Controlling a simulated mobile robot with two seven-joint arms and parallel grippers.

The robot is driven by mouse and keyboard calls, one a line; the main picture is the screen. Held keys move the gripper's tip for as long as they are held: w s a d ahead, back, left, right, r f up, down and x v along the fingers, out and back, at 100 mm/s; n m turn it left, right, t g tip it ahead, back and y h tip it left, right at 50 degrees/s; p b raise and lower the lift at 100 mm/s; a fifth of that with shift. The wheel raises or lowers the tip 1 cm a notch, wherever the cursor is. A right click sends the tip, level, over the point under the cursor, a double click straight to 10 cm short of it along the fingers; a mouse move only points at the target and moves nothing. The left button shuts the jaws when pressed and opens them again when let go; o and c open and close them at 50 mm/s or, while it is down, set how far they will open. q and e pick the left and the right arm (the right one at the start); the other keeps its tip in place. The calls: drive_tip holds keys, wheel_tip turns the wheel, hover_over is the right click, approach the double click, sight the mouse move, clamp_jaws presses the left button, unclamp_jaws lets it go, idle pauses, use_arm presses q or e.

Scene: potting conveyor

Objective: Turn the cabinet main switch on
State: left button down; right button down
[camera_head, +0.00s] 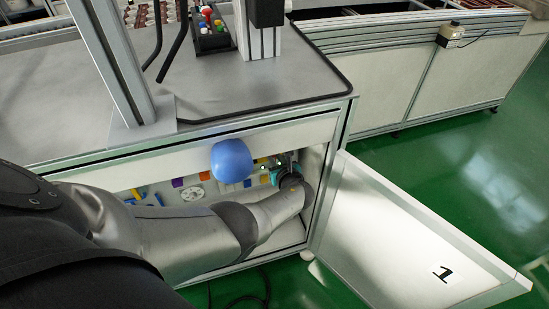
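The cabinet (180,168) under the grey worktop stands open, with its white door (410,230), marked "1", swung out to the right. Inside is a panel with small coloured parts, including purple, yellow and blue ones, and small green lights. My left arm comes in from the left and reaches into the cabinet's right part. My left gripper (287,173) is at the panel there, mostly hidden by its own wrist, so I cannot tell its opening or whether it touches anything. I cannot make out the main switch. My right gripper is out of view.
The cabinet's right frame post (328,175) and the door hinge side are close to my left wrist. A control box with coloured buttons (209,35) stands on the worktop (260,82). A black cable (250,297) lies on the green floor below. Floor at the right is clear.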

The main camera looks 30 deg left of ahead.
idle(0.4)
use_arm(q)
drive_tip(key=c, duration=0.8)
unclamp_jaws()
